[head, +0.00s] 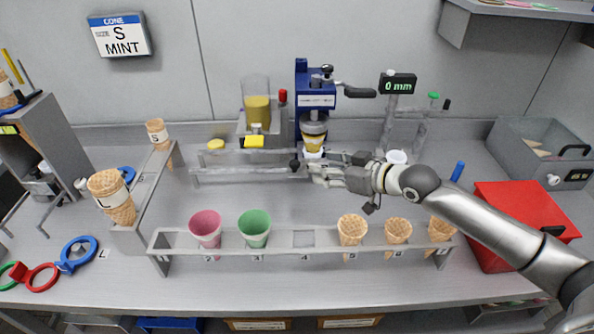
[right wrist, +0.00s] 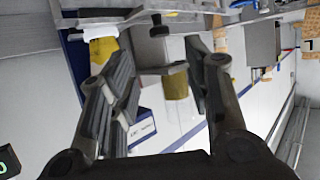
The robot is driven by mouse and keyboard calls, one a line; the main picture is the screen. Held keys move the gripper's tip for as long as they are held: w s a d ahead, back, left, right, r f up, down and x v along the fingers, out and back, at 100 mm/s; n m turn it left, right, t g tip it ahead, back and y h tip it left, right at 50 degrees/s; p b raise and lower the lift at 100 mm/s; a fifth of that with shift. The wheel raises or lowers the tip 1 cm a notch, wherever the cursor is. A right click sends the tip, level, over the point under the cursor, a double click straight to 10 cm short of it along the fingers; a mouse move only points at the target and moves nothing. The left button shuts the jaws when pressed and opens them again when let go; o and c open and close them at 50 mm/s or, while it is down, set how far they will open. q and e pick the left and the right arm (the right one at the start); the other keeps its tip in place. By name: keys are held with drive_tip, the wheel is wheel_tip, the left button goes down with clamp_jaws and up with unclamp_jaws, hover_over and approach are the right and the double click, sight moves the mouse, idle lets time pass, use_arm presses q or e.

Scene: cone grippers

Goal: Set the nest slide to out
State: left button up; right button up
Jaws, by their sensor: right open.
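A white piece, seemingly the nest (head: 313,154), sits below that holder, in line with the press. A small black knob (head: 295,164) shows at the front of it. My right gripper (head: 308,168) is at the press front, close to the knob; contact cannot be told. In the right wrist view its fingers (right wrist: 160,85) are apart, with a black knob (right wrist: 158,24) beyond their tips and nothing clearly held. My left gripper is out of view.
A front rack (head: 304,239) holds a pink cup, a green cup and several cones. A low rail (head: 240,172) runs left of the press. A hopper (head: 256,105) stands beside it, and a gauge reading 0 mm (head: 398,83) stands right.

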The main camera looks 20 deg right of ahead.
sight(296, 163)
use_arm(q)
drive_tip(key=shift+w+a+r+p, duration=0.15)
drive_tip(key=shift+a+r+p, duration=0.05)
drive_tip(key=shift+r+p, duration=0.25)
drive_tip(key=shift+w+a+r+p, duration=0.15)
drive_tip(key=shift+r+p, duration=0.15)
drive_tip(key=shift+p, duration=0.15)
use_arm(e)
drive_tip(key=x, duration=1.1)
drive_tip(key=shift+s, duration=0.1)
drive_tip(key=shift+d, duration=0.1)
clamp_jaws()
